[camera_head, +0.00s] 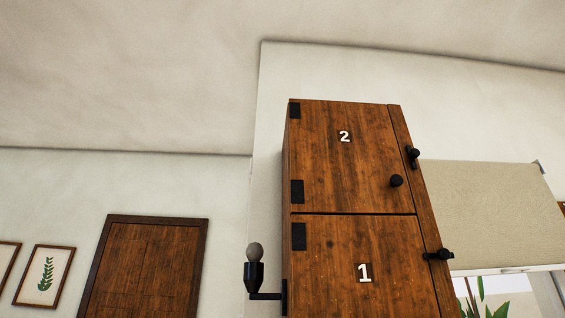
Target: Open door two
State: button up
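Door two (340,165) is the upper wooden door of a tall cabinet, marked with a white 2. It looks shut, flush with the frame. Its round black knob (396,181) is near its lower right corner. Black hinges (297,191) are on its left edge. A black latch (413,156) sits on the frame to the right of the door. It looks turned roughly upright, clear of the door's face. My gripper is not in view.
Door one (340,275), marked 1, is below and looks shut, with a black latch (439,255) lying sideways at its right edge. A black wall lamp (254,272) sticks out at the cabinet's left. A beige blind (490,210) hangs to the right.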

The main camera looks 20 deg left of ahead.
aim_at(345, 158)
jog(key=u, duration=0.7)
jog(key=k, duration=1.65)
jog(key=u, duration=0.85)
jog(key=i, duration=0.75)
jog(key=z, duration=0.75)
jog(key=i, duration=0.65)
jog(key=z, duration=0.7)
